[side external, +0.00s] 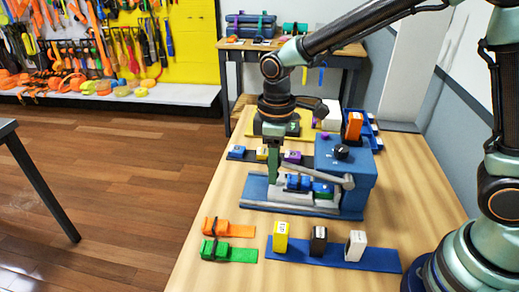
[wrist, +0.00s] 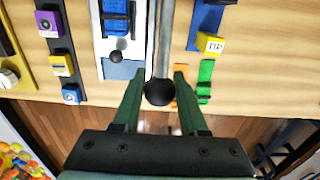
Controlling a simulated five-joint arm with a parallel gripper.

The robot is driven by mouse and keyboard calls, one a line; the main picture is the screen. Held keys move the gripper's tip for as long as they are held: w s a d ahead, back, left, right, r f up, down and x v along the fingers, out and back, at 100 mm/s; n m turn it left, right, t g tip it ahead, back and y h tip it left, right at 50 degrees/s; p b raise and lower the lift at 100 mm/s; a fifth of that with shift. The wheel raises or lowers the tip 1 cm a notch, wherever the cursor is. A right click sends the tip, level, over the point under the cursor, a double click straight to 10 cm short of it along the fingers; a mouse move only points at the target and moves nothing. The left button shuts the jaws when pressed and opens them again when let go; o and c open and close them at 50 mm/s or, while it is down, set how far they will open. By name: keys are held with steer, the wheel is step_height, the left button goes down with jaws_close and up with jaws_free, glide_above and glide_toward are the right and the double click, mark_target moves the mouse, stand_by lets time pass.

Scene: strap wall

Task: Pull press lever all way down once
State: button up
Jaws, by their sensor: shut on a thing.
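The press (side external: 345,170) is a blue block with a black knob on top, standing on a blue and grey base on the table. Its grey lever (side external: 318,173) runs left from the block, sloping slightly upward to its free end. My gripper (side external: 275,162) is at that free end, pointing down. In the wrist view, my gripper (wrist: 160,85) has its green fingers on either side of the lever's black ball knob (wrist: 159,92) and is shut on it. The ball is hidden behind my fingers in the side view.
A blue strip (side external: 335,254) with labelled blocks lies in front, beside orange (side external: 230,229) and green (side external: 230,252) strapped pieces. A dark strip with small blocks (side external: 243,154) lies behind. Bare wood shows at the front left.

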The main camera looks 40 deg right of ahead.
steer(key=shift+s+d+r, duration=0.15)
steer(key=shift+r, duration=0.5)
steer(key=shift+s+d+r, duration=0.15)
steer(key=shift+r, duration=0.45)
steer(key=shift+s+d+r, duration=0.15)
steer(key=shift+r, duration=0.5)
steer(key=o, duration=0.9)
steer(key=shift+r, duration=3.5)
steer(key=s+d+m+t, duration=0.5)
steer(key=s+d+m, duration=0.3)
steer(key=d, duration=0.4)
steer(key=shift+s+d+r+m+t, duration=0.3)
steer(key=shift+r+m, duration=0.15)
steer(key=shift+m, duration=0.05)
